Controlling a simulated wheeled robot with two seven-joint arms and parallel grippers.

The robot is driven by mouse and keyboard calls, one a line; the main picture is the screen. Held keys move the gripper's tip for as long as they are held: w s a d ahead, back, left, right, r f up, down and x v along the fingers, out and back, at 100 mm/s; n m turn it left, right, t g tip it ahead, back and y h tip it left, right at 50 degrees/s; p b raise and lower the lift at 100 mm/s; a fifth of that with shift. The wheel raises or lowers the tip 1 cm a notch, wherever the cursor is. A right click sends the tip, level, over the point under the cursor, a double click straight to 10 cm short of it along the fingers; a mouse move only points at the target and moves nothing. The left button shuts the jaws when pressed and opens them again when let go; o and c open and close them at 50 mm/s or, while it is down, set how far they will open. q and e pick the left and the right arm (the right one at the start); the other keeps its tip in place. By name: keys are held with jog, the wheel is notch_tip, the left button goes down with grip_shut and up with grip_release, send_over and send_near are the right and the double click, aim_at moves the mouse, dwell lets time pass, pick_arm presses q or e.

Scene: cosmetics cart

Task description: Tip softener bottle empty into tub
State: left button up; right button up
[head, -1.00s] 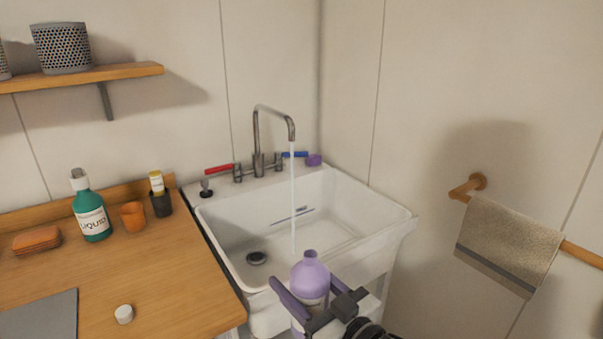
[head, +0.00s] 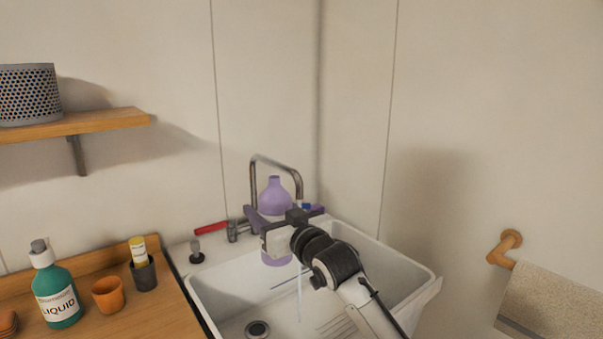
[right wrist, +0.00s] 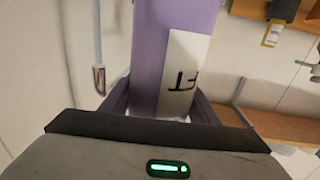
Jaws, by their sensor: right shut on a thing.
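The purple softener bottle (head: 275,196) is upright above the white tub (head: 212,290), in front of the faucet (head: 297,180). My right gripper (head: 283,217) is shut on the bottle's body; the gripper and arm hide part of it. In the right wrist view the bottle (right wrist: 150,60) stands between the fingers, with part of its white label showing. The bottle's top is outside that view. In the head view a thin water stream runs into the tub below my gripper. My left gripper is not in view.
On the wooden counter (head: 130,313) at left stand a green liquid bottle (head: 57,296), an orange cup (head: 108,294) and a dark cup (head: 143,273) holding a yellow tube. A red tap handle (head: 211,228) is left of the faucet. A towel (head: 550,305) hangs at right.

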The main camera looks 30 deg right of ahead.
jog(key=shift+w+r, duration=0.2)
jog(key=shift+r, duration=0.15)
jog(key=shift+s, duration=0.1)
jog(key=shift+r+m, duration=0.15)
jog(key=shift+m, duration=0.25)
